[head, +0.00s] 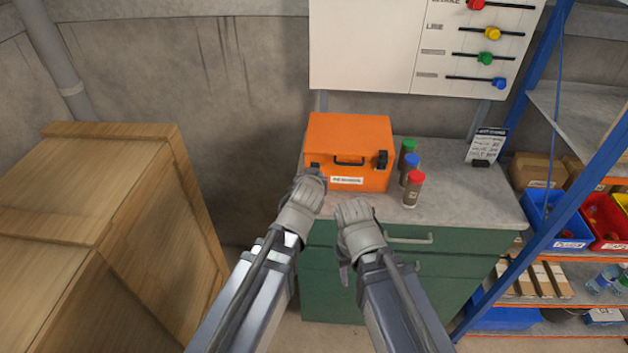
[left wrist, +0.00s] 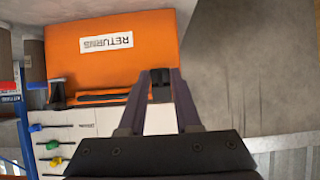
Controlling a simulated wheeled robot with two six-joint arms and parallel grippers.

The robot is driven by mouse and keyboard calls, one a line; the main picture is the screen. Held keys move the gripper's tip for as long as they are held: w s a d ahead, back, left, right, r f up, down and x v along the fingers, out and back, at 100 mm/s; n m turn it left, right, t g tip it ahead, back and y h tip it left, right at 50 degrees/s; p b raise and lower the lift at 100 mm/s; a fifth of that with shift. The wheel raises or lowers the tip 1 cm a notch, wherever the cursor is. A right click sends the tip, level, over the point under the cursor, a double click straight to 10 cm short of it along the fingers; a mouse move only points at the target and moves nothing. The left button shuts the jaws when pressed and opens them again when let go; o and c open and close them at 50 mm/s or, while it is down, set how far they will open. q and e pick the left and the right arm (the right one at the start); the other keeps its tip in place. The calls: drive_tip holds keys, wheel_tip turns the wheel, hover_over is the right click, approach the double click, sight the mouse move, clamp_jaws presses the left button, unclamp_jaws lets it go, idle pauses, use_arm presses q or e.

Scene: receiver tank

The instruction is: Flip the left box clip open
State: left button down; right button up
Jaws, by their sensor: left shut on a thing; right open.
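The orange box (head: 345,135) stands on the grey top of a green cabinet with its lid down. Its left clip (head: 315,167) is a small black piece at the left of the front face, partly hidden by my left gripper (head: 313,177). In the left wrist view the black left clip (left wrist: 161,86) sits between the two fingertips of my left gripper (left wrist: 163,92), which is shut on it. The right clip (head: 382,160) is black and at the front right; it also shows in the left wrist view (left wrist: 57,94). My right gripper (head: 352,207) is open and empty, in front of the cabinet.
Bottles with green (head: 408,145), blue (head: 412,160) and red (head: 416,178) caps stand right of the box. A wooden crate (head: 110,230) is at left, a blue-framed shelf (head: 540,170) at right.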

drive_tip(key=shift+f, duration=0.2)
idle(0.3)
use_arm(q)
drive_tip(key=c, duration=0.6)
unclamp_jaws()
drive_tip(key=shift+s, duration=0.1)
